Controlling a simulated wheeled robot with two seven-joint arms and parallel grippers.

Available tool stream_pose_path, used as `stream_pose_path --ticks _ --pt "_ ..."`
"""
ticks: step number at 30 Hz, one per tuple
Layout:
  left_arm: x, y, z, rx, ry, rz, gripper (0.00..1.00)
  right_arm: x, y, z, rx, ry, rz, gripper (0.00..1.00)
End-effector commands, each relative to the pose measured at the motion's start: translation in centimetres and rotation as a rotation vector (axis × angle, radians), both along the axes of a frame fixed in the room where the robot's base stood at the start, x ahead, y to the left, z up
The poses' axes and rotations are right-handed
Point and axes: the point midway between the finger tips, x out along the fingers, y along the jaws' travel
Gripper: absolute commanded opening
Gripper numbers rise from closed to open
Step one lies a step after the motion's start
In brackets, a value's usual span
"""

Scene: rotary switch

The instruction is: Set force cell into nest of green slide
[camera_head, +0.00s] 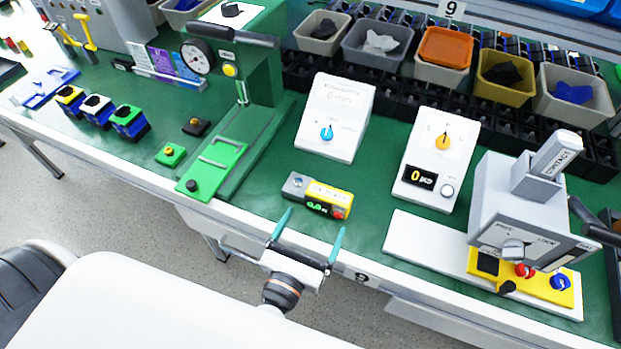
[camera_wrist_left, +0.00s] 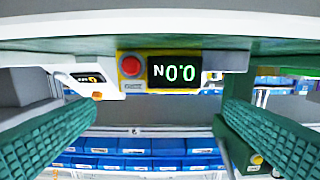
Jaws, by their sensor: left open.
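The force cell (camera_head: 318,196) is a small grey and yellow block with a black display and a red button. It lies on the green bench mat near the front edge; in the left wrist view its display (camera_wrist_left: 175,72) reads 0.0 N upside down. The green slide (camera_head: 208,176), with a black knob and pale crossbars around its nest, is at the foot of the green press, left of the force cell. My left gripper (camera_head: 311,226) is open and empty, its fingers spread just in front of the force cell, apart from it; they also show in the wrist view (camera_wrist_left: 162,112).
The green press (camera_head: 258,75) with a gauge stands behind the slide. White dial boxes (camera_head: 336,115) (camera_head: 436,160) stand behind and right of the force cell. A grey contact fixture (camera_head: 525,205) is at right, bins (camera_head: 376,45) at back. Mat between slide and force cell is clear.

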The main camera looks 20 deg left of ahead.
Motion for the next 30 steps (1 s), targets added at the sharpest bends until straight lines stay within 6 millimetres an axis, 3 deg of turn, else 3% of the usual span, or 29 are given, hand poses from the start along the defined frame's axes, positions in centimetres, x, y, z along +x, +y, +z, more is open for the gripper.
stream_pose_path --ticks 6,14,21,30 --pt "4.0 -0.1 0.4 -0.002 -0.002 0.002 0.93 -0.1 0.0 1.6 0.0 0.001 0.0 0.0" --pt "6.1 -0.2 0.2 -0.001 -0.001 0.001 0.93 0.0 0.0 2.2 0.0 0.0 0.0 0.0" --pt "9.6 -0.5 0.0 -0.001 -0.003 0.002 0.93 0.0 0.0 3.3 0.0 0.001 0.0 0.0" --pt "10.6 -0.5 -0.3 -0.003 0.0 0.001 0.93 0.0 0.0 3.4 0.0 0.001 0.0 0.0"
